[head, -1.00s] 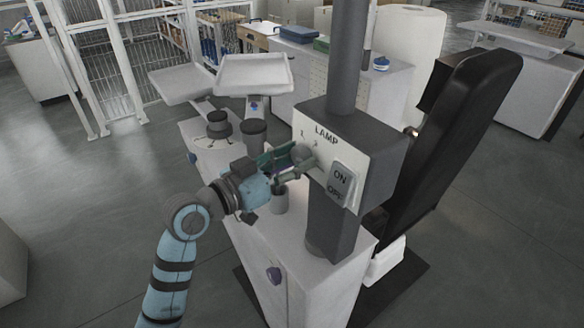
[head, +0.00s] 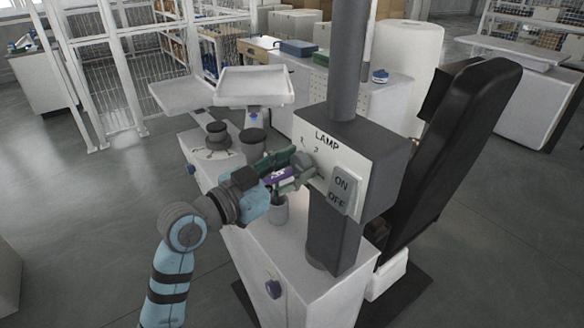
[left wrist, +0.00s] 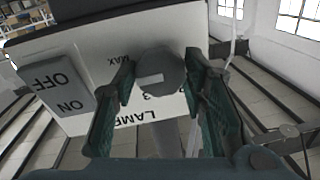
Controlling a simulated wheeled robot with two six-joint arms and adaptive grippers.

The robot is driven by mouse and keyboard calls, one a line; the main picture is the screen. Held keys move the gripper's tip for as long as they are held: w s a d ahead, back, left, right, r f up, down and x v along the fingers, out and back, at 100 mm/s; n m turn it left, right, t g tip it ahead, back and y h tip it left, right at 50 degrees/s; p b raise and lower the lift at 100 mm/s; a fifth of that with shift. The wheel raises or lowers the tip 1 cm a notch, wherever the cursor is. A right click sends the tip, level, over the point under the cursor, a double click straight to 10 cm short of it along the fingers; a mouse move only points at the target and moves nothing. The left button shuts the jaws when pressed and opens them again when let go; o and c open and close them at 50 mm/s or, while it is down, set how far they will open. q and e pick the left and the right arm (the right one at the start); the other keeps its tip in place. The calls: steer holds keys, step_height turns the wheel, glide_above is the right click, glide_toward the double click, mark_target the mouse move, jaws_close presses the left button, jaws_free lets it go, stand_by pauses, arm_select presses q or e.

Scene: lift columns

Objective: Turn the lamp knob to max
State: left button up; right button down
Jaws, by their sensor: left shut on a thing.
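The lamp box (head: 372,165) is a dark grey housing on a column, with a white front panel marked LAMP. Its round grey knob (left wrist: 162,72) shows in the left wrist view, with a short white mark on its face. The panel appears upside down there: MAX is left of the knob, and a 3 and part of LAMP are below it. My left gripper (left wrist: 160,76) has its green fingers on either side of the knob, shut on it. In the head view my left gripper (head: 298,166) hides most of the knob. My right gripper is not in view.
An ON/OFF rocker switch (head: 341,190) sits beside the knob on the panel. A white cabinet (head: 310,285) stands below, with a small grey cup (head: 278,208) near my gripper. White trays (head: 254,86) are behind; a black chair back (head: 460,140) is at right.

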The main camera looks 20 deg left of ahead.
arm_select(q)
steer(key=o, duration=0.9)
steer(key=shift+r, duration=0.15)
steer(key=shift+c, duration=0.2)
steer(key=shift+o, duration=1.4)
steer(key=shift+w, duration=0.1)
steer(key=v, duration=1.1)
steer(key=shift+s+a, duration=0.2)
steer(key=shift+s, duration=0.15)
steer(key=shift+a, duration=0.1)
